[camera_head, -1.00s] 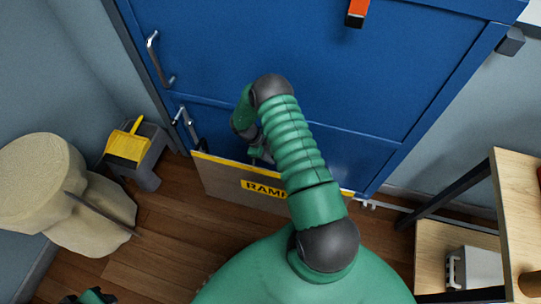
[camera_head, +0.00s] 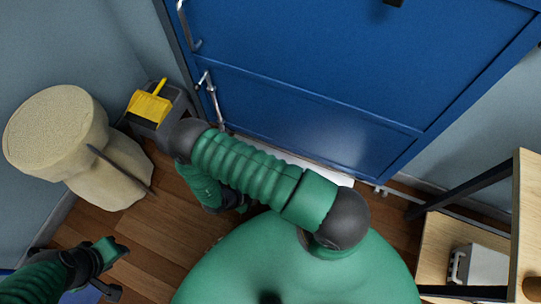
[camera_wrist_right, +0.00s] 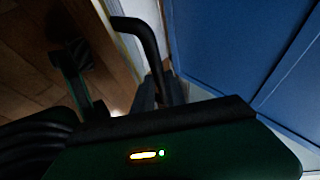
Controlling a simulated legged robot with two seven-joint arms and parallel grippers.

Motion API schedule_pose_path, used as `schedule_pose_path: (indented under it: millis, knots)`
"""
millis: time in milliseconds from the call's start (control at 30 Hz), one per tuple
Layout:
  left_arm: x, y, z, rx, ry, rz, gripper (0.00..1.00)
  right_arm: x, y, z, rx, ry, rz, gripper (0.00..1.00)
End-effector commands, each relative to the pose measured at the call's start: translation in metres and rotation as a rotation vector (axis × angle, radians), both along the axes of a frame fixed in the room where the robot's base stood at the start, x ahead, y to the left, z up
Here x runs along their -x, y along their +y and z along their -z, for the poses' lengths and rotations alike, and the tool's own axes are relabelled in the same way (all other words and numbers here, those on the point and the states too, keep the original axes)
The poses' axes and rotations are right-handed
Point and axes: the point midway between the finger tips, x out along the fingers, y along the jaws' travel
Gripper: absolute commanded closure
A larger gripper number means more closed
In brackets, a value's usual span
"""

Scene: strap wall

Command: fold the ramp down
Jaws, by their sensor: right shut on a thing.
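The blue door (camera_head: 340,80) stands ahead. In the head view the ramp board with its yellow edge is hidden behind my right arm and body. My right gripper (camera_head: 238,203) is low in front of the door, left of my body, mostly covered by its arm. In the right wrist view a thin pale board edge (camera_wrist_right: 122,48), which seems to be the ramp's, runs down to the right gripper (camera_wrist_right: 157,92), and the jaws are shut on it.
A wooden shelf (camera_head: 445,250) is at right. A white strip (camera_head: 318,170) shows at the door's foot. Bare wooden floor (camera_head: 165,222) lies at lower left.

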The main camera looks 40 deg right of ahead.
Motion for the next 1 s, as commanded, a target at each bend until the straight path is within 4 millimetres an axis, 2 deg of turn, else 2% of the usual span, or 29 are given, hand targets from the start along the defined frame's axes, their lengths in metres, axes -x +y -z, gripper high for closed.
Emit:
schedule_pose_path:
  millis: [33,200,633,667,800,1000]
  knots:
    - [0.000,0.000,0.007,0.000,0.000,0.000,0.64,0.001,0.008,0.007,0.014,-0.009,-0.005,1.00]
    - [0.000,0.000,0.013,0.000,0.000,0.000,0.64,0.007,0.022,0.012,0.050,-0.025,-0.003,1.00]
    - [0.000,0.000,0.013,0.000,0.000,0.000,0.64,0.008,0.026,0.012,0.060,-0.030,-0.001,1.00]
    - [0.000,0.000,0.013,0.000,0.000,0.000,0.64,0.008,0.026,0.012,0.060,-0.030,-0.001,0.81]
    - [0.000,0.000,0.013,0.000,0.000,0.000,0.64,0.008,0.026,0.012,0.060,-0.028,0.000,0.63]
    - [0.000,0.000,0.013,0.000,0.000,0.000,0.64,0.009,0.025,0.013,0.061,-0.026,0.001,0.62]
